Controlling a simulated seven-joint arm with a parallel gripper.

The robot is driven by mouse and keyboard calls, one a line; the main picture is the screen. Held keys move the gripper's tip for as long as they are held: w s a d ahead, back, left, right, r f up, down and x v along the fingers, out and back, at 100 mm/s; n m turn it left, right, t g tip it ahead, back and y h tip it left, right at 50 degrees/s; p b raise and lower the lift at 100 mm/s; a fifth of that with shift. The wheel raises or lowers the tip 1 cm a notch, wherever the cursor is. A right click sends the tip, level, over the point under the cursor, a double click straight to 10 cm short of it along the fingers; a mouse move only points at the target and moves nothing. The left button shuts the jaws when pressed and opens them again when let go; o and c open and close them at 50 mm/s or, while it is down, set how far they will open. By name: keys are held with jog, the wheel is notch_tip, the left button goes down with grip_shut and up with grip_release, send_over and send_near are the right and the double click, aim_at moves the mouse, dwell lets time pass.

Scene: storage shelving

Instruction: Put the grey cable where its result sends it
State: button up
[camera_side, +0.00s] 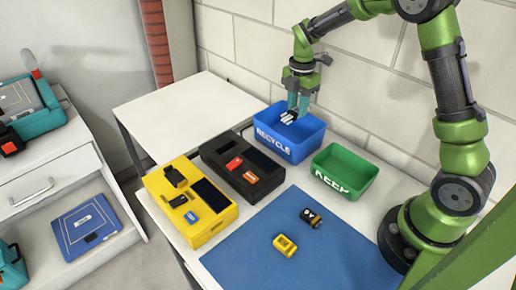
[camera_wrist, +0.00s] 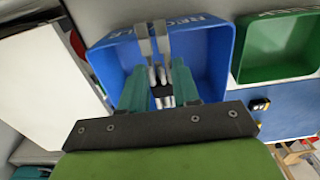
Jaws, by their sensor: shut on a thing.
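My gripper (camera_side: 298,104) is shut on the grey cable (camera_side: 288,117), a small pale bundle with a dark band. The gripper points down over the blue bin marked RECYCLE (camera_side: 283,147), with the cable at about the height of its rim or just above. In the wrist view the cable (camera_wrist: 154,77) sits between the teal fingers of my gripper (camera_wrist: 160,84), with the blue bin (camera_wrist: 106,62) behind it. The fingers hide part of the cable. The green bin marked KEEP (camera_side: 344,184) stands to the right and looks empty.
A black tester (camera_side: 229,168) and a yellow tester (camera_side: 213,224), each with a dark screen, stand left of the bins. A small yellow item (camera_side: 285,245) and a dark item (camera_side: 311,217) lie on the blue mat (camera_side: 335,262). The white table's far left is clear.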

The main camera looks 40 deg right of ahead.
jog(key=shift+f, duration=0.1)
jog(key=o, duration=1.1)
notch_tip(320, 180, up, 17)
jog(key=shift+f, duration=0.1)
